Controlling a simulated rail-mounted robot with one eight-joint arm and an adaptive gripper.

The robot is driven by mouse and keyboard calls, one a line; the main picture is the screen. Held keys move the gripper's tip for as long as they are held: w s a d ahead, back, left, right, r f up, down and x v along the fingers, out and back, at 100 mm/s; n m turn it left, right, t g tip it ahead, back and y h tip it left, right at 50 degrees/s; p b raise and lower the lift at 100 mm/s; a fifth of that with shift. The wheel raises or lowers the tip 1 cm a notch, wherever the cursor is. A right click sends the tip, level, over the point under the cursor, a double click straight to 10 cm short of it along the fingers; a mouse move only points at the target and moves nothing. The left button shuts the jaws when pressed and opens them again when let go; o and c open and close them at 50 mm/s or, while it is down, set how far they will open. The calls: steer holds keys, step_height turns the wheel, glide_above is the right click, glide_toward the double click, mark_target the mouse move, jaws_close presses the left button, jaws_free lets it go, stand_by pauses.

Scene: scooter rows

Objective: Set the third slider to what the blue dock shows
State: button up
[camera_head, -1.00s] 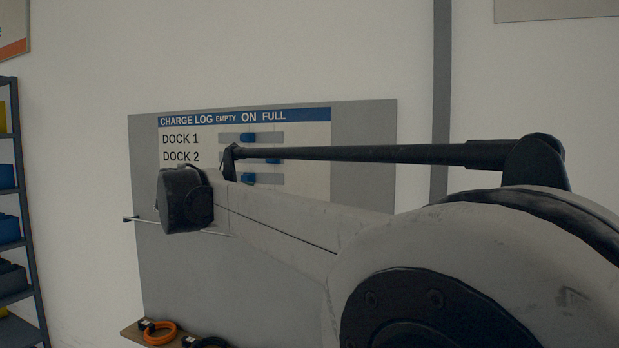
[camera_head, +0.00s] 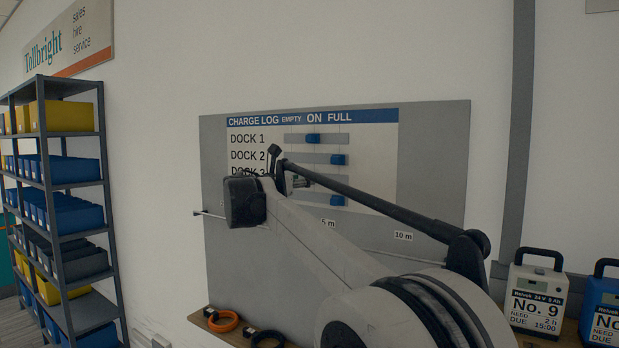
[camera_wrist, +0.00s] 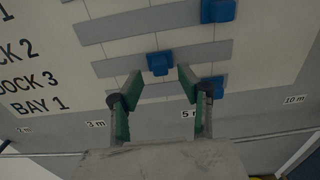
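The charge log board (camera_head: 440,135) has rows of blue sliders between EMPTY, ON and FULL. The third slider (camera_wrist: 160,63), in the DOCK 3 row, sits near mid-track in the wrist view; my arm largely hides it in the head view. My gripper (camera_wrist: 161,86) is open, its green-padded fingers to either side of this slider and slightly below it in the picture. I cannot tell whether they touch it. The DOCK 1 slider (camera_head: 313,139) is at ON; the DOCK 2 slider (camera_head: 338,160) and BAY 1 slider (camera_head: 337,200) are at FULL. No blue dock is clearly identifiable.
A white No. 9 battery (camera_head: 538,295) and a partly cut-off blue battery (camera_head: 602,312) stand at right. A shelf rack with bins (camera_head: 60,215) is at left. Orange (camera_head: 222,320) and black (camera_head: 267,339) rings lie below the board. A thin rod (camera_head: 210,214) crosses the board.

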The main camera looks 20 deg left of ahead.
mark_target(309, 175)
steer(key=shift+p+x, duration=0.3)
steer(key=shift+x, duration=1.95)
steer(key=shift+c, duration=0.5)
jaws_close()
